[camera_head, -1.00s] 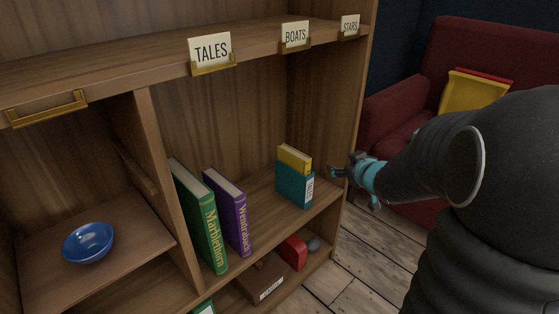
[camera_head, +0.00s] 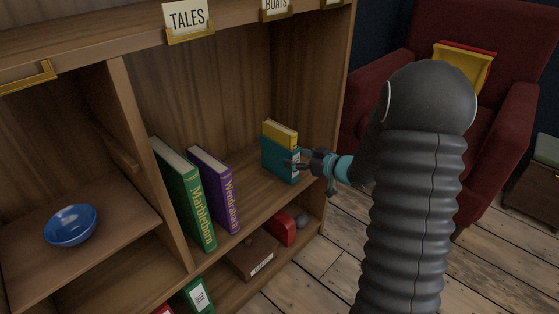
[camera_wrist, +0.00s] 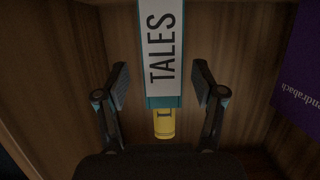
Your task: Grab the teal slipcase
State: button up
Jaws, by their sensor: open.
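The teal slipcase (camera_head: 276,158) stands on the middle shelf near the right end, with a yellow book (camera_head: 281,132) showing out of its top. In the wrist view the slipcase (camera_wrist: 177,101) has a white label reading TALES, and the yellow book (camera_wrist: 164,124) shows below it, marked "I". My gripper (camera_head: 298,165) is in front of the slipcase's labelled spine and partly covers it in the head view. In the wrist view my open gripper (camera_wrist: 160,87) has one finger on each side of the slipcase, with gaps visible. Whether the fingers overlap it in depth is unclear.
A green book (camera_head: 186,196) and a purple book (camera_head: 216,190) stand left of the slipcase, with bare shelf between. The cabinet's right side panel (camera_head: 338,110) is close to my gripper. Below are a brown box (camera_head: 251,254) and a red object (camera_head: 283,229). A blue bowl (camera_head: 70,225) sits far left.

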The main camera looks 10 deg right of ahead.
aim_at(282, 155)
jog(key=shift+x, duration=3.2)
jog(key=shift+s+a, duration=0.1)
grip_shut()
